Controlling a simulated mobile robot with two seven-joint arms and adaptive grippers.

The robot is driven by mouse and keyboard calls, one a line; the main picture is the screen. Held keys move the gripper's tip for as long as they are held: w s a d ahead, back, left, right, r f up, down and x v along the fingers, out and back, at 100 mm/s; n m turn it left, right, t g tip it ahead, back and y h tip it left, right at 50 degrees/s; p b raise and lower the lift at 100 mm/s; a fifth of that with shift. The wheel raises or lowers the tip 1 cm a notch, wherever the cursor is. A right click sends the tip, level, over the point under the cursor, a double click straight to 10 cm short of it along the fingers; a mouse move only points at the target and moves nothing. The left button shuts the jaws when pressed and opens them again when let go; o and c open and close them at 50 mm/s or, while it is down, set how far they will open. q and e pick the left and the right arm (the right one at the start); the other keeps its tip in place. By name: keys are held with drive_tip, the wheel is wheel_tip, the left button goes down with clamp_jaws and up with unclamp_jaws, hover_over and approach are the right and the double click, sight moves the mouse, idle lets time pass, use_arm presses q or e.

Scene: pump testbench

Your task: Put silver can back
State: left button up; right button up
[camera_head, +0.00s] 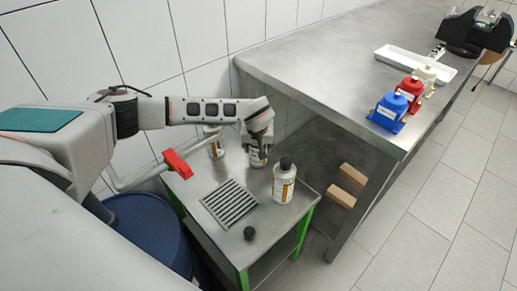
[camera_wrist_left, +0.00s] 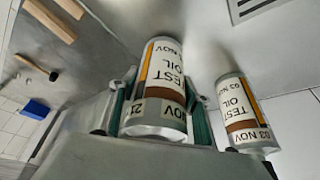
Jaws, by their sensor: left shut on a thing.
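My left gripper (camera_head: 259,140) reaches over the back of the small metal side table (camera_head: 285,215). It is shut on a silver can (camera_head: 258,158) with a white, orange and brown label. In the left wrist view, the can (camera_wrist_left: 162,95) sits between the two fingers and its label reads TEST OIL. Whether its base touches the table is hard to tell. A second can (camera_head: 284,182) with a black cap stands in front and to the right, apart from the gripper. A third can (camera_head: 215,146) stands behind to the left, partly covered by my arm. My right gripper is not in view.
The table has a drain grate (camera_head: 230,204) and a loose black cap (camera_head: 249,233). A red-handled pipe (camera_head: 178,163) is at its left. A steel bench (camera_head: 320,75) with blue (camera_head: 387,112) and red (camera_head: 409,91) pumps stands right. A blue barrel (camera_head: 150,230) is left.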

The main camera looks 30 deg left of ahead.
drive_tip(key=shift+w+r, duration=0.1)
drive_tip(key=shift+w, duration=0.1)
use_arm(q)
drive_tip(key=shift+f, duration=0.15)
drive_tip(key=o, duration=1.6)
drive_tip(key=shift+f, duration=0.1)
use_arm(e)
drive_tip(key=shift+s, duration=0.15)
use_arm(q)
drive_tip(key=shift+r, duration=0.35)
drive_tip(key=p+v, duration=0.2)
drive_tip(key=v, duration=0.9)
drive_tip(key=shift+s+r, duration=0.2)
drive_tip(key=shift+s, duration=0.05)
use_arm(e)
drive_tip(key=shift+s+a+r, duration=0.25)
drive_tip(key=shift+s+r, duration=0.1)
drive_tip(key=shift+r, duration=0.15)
